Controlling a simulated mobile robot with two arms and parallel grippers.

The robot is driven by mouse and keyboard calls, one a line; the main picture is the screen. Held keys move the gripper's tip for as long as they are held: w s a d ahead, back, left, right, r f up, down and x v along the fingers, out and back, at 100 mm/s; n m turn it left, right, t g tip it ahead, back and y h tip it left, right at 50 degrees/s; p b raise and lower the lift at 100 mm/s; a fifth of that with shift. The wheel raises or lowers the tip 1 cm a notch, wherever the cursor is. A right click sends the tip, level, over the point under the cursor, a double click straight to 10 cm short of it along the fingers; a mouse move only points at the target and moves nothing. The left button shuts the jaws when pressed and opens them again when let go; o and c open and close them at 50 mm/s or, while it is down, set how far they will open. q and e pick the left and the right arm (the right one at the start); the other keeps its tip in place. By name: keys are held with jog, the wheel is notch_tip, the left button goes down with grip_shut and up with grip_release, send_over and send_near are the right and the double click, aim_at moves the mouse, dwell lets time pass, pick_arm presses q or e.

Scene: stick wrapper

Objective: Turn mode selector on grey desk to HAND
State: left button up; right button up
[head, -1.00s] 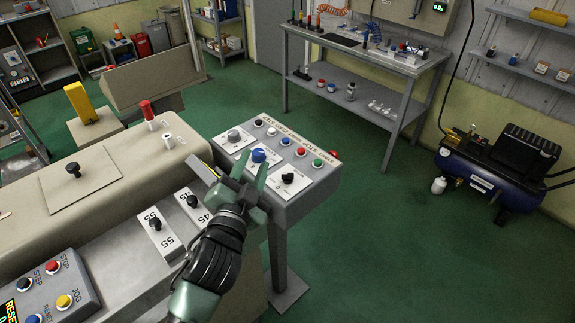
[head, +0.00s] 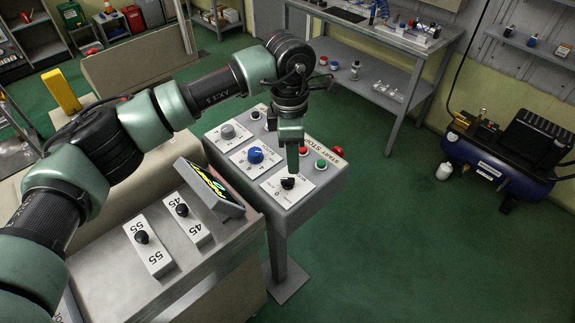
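The grey desk (head: 318,192) is a sloped control box on a post, in the middle of the head view. Its front row holds a grey knob (head: 228,131), a blue knob (head: 255,155) and a black selector knob (head: 288,183), each on a white plate. The plate lettering is too small to read, so I cannot tell which positions they point to. My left gripper (head: 292,168) points down over the desk, its tips just behind and above the black knob. Its fingers show edge-on, so their gap is hidden. My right gripper is out of view.
A red button (head: 304,150) and a green button (head: 321,164) sit behind the knobs, close to my gripper. A tilted display (head: 209,187) and two black-knobbed plates stand on the machine at left. A workbench (head: 385,70) and compressor (head: 497,160) stand beyond open green floor.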

aim_at(288, 179)
pick_arm(q)
jog(key=shift+w+a+r+y, duration=0.15)
jog(key=shift+w+a+y, duration=0.15)
jog(key=shift+a, duration=0.35)
jog(key=shift+s+f+p, duration=0.15)
jog(key=shift+f+p, duration=0.05)
jog(key=shift+p, duration=0.15)
notch_tip(288, 179, down, 6)
jog(key=p, duration=0.2)
jog(key=shift+p, duration=0.35)
jog(key=shift+s+f, duration=0.1)
jog(key=shift+f, duration=0.4)
grip_shut()
